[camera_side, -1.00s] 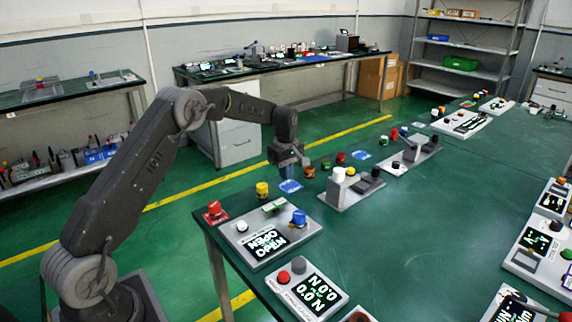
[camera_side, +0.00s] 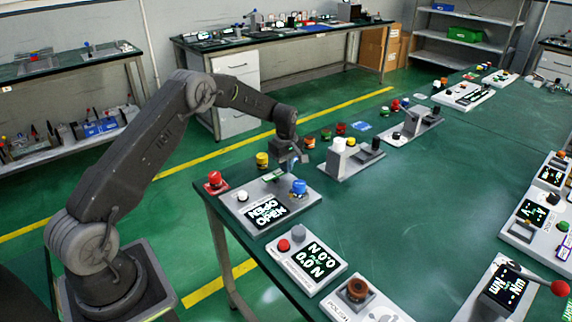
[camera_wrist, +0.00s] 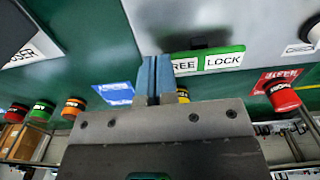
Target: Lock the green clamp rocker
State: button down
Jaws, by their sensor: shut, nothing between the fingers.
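The green clamp rocker (camera_side: 273,175) sits at the back of a grey panel whose black display (camera_side: 266,212) reads OPEN. In the wrist view the rocker (camera_wrist: 222,59) is green and white, with FREE partly visible on its left and LOCK on its right. My gripper (camera_side: 297,160) is low over the panel's back edge, to the right of the rocker. In the wrist view my gripper's blue-grey fingers (camera_wrist: 156,68) are shut and empty. Their tips appear just beside the FREE end and cover part of it. I cannot tell whether they touch it.
A blue knob (camera_side: 299,187) and a white button (camera_side: 243,196) stand on the same panel. A red button (camera_side: 214,180) and a yellow button (camera_side: 262,159) stand on the table behind. A grey fixture with a white cylinder (camera_side: 338,145) is to the right. The table centre is clear.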

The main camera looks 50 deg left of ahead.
jog(key=shift+w+f, duration=0.1)
jog(key=shift+f, duration=0.25)
jog(key=shift+r, duration=0.2)
jog(key=shift+r, duration=0.65)
jog(key=w+r, duration=0.3)
jog(key=r, duration=1)
jog(key=shift+r, duration=0.35)
